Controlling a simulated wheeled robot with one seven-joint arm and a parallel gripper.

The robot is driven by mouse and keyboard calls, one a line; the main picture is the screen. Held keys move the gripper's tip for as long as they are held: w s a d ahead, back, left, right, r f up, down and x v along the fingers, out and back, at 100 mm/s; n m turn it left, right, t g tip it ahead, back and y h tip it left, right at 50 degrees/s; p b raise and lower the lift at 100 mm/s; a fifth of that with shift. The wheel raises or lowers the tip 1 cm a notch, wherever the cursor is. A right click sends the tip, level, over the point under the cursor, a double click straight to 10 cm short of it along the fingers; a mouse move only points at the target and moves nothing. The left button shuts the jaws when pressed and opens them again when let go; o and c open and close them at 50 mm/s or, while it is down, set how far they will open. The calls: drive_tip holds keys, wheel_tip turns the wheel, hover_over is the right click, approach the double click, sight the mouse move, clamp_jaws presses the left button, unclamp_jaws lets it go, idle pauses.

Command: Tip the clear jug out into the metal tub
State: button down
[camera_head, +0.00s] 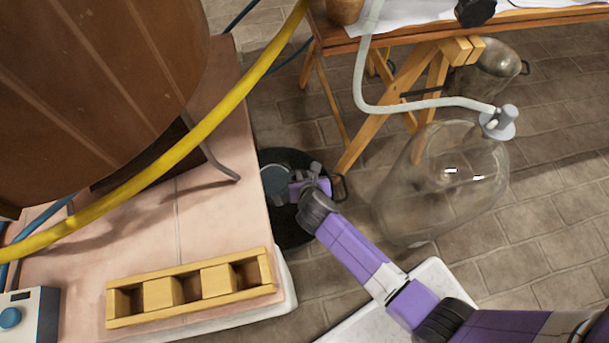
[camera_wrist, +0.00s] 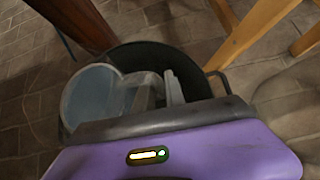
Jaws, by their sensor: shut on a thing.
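The clear jug (camera_head: 275,181) looks grey-blue and round, and my gripper (camera_head: 296,186) is shut on it. The metal tub (camera_head: 291,232) is dark and round, with a handle at its right side, and stands on the floor beside the pink platform. The jug and my gripper are over the tub's opening in the head view. In the wrist view the jug (camera_wrist: 84,98) is left of the gripper fingers (camera_wrist: 155,90), with the tub (camera_wrist: 160,58) behind. I cannot tell the jug's exact tilt or whether it holds liquid. My arm hides part of the tub.
A large glass carboy (camera_head: 440,190) with a pale hose stands right of the tub. A wooden trestle table (camera_head: 430,32) is behind. The platform (camera_head: 215,215) at left carries a big brown vessel (camera_head: 95,90) and a wooden rack (camera_head: 190,287). A yellow hose (camera_head: 205,128) crosses above.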

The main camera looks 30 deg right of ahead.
drive_tip(key=shift+w+r, duration=0.15)
drive_tip(key=shift+r, duration=0.05)
drive_tip(key=shift+s+d+f+p, duration=0.2)
drive_tip(key=shift+s+d+p, duration=0.1)
drive_tip(key=shift+d, duration=0.35)
drive_tip(key=shift+s+d+f+p, duration=0.2)
drive_tip(key=shift+d+p, duration=0.05)
drive_tip(key=shift+d, duration=0.35)
drive_tip(key=shift+s+d+f+n+g+h, duration=0.15)
drive_tip(key=shift+s+d+n+h, duration=0.1)
drive_tip(key=shift+d+h, duration=0.2)
drive_tip(key=shift+s+d+r+n+g+h, duration=0.1)
drive_tip(key=shift+s+d+n+h, duration=0.1)
drive_tip(key=shift+d+n+h, duration=0.3)
drive_tip(key=shift+s+d+f+n+g+h, duration=0.15)
drive_tip(key=shift+s+d+h, duration=0.1)
drive_tip(key=shift+d, duration=0.35)
drive_tip(key=shift+r+p, duration=0.1)
drive_tip(key=shift+p, duration=0.2)
